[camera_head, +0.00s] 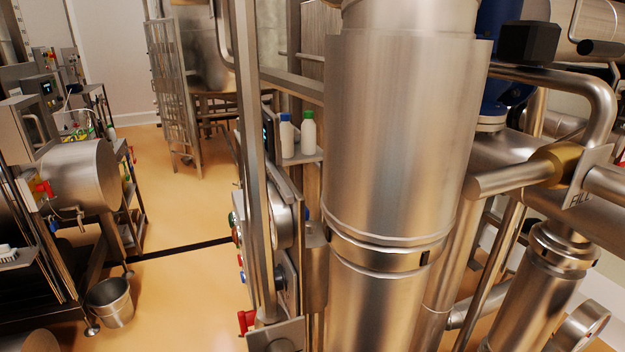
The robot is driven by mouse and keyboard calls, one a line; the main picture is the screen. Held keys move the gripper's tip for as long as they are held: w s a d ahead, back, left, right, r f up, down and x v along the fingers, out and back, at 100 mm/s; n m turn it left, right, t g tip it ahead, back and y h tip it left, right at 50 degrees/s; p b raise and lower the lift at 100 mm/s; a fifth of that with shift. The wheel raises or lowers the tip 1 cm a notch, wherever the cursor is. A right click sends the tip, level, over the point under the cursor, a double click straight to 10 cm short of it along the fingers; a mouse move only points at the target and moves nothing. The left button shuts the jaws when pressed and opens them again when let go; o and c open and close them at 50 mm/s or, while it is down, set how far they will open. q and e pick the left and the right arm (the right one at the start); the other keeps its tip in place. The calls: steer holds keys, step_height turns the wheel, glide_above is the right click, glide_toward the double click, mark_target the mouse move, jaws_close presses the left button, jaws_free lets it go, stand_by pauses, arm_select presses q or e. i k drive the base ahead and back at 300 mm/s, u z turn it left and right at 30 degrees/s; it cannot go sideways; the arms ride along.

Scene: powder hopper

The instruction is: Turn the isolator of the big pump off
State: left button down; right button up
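Neither of my grippers shows in the head view. A red handle (246,321) sticks out at the lower edge of a steel panel seen nearly edge-on. Another red handle (44,188) sits at the left beside a horizontal steel drum (80,176). I cannot tell which of these, if either, is the isolator of the big pump. No label or handle position can be read on them. The front of the edge-on panel is mostly hidden, with only small coloured buttons (239,262) showing at its edge.
A large vertical steel column (400,150) fills the centre right. Pipes (590,85) crowd the right side. Two bottles (297,134) stand on a small shelf. A steel bucket (111,302) stands at lower left. The orange floor (185,225) is open between the left equipment and the panel.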

mark_target(246, 319)
steer(key=z, duration=1)
steer(key=k, duration=0.6)
steer(key=u, duration=1.4)
steer(key=i, duration=0.5)
steer(key=k, duration=0.45)
steer(key=u, duration=0.4)
steer(key=i, duration=0.45)
steer(key=z, duration=1)
